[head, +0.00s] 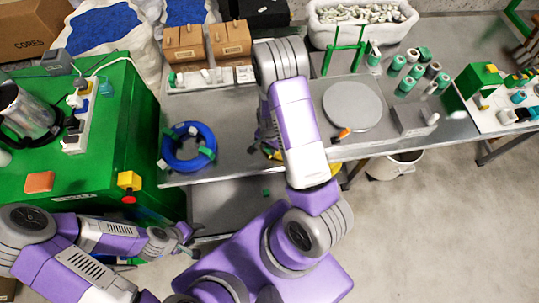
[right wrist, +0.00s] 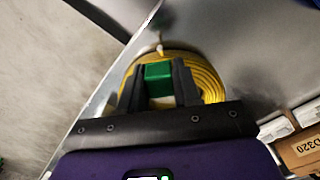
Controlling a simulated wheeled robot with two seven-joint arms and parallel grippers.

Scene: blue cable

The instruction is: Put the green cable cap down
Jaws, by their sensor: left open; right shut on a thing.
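My right gripper (right wrist: 158,88) is shut on the green cable cap (right wrist: 158,74). In the right wrist view the cap sits between the two dark fingers, in front of a coiled yellow cable (right wrist: 208,76). I cannot tell whether the cap touches the coil. In the head view my right arm hides the right gripper and the cap. The blue cable coil (head: 168,158), with green and white pieces on it, lies at the table's left end. My left gripper (head: 188,241) is open and empty, low beside the green cabinet.
The grey table (head: 232,122) has bare room between the blue coil and my right arm. A round grey disc (head: 352,105) lies right of the arm. Cardboard boxes (head: 184,45) and a white tub (head: 326,36) stand at the back. A green cabinet (head: 95,165) stands left.

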